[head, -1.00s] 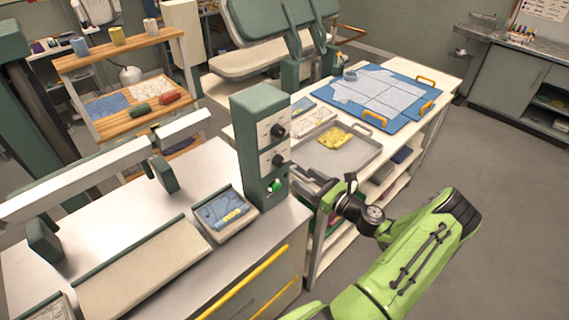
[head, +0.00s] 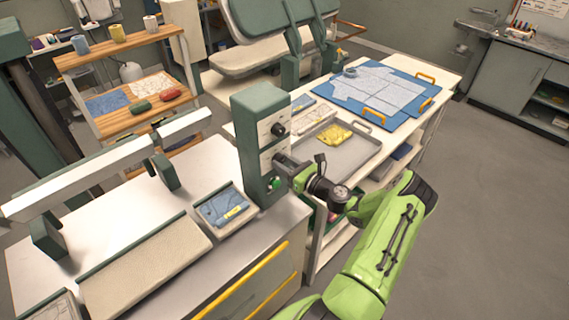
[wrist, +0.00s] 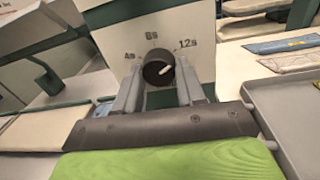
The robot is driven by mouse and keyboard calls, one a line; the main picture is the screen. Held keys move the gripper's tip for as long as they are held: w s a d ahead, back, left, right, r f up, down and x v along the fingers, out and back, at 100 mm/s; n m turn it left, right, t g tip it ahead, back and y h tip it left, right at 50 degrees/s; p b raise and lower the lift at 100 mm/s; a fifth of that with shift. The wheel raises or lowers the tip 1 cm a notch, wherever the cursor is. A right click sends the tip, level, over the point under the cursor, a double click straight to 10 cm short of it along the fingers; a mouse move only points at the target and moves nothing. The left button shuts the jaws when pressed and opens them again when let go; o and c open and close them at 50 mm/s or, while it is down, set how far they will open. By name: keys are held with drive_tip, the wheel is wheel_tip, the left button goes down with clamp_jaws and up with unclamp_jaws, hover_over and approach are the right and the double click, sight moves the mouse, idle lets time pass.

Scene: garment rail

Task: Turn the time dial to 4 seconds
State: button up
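The time dial (wrist: 158,68) is a round black knob on a pale panel marked 4s, 8s and 12s. Its white pointer line (wrist: 167,70) points up and right, toward 12s. In the head view the dial is on the green control box (head: 262,105), mostly hidden by my gripper (head: 290,166). My gripper (wrist: 157,80) faces the panel with one finger on each side of the dial. The fingers look open around it; any contact is too small to tell.
An upper black knob (head: 278,129) is above the dial, and a green button (head: 273,184) is below. A grey tray (head: 350,160) with a yellow cloth lies right of the box. A small blue-filled tray (head: 224,228) stands at left.

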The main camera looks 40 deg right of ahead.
drive_tip(key=shift+c, duration=1.4)
drive_tip(key=shift+n, duration=0.3)
drive_tip(key=n+b, duration=0.3)
drive_tip(key=n, duration=0.2)
drive_tip(key=shift+d+b, duration=0.1)
drive_tip(key=shift+b, duration=0.2)
drive_tip(key=n+b, duration=0.2)
drive_tip(key=n, duration=0.1)
drive_tip(key=n+b, duration=0.2)
drive_tip(key=n, duration=0.1)
drive_tip(key=shift+g+h+b, duration=0.3)
drive_tip(key=shift+b, duration=0.05)
drive_tip(key=n+b, duration=0.6)
drive_tip(key=b, duration=0.1)
drive_tip(key=n+b, duration=0.3)
drive_tip(key=b, duration=0.1)
drive_tip(key=shift+h, duration=0.3)
drive_tip(key=n+b, duration=0.2)
drive_tip(key=shift+r+b, duration=0.2)
drive_tip(key=shift+b, duration=0.15)
drive_tip(key=shift+n, duration=0.3)
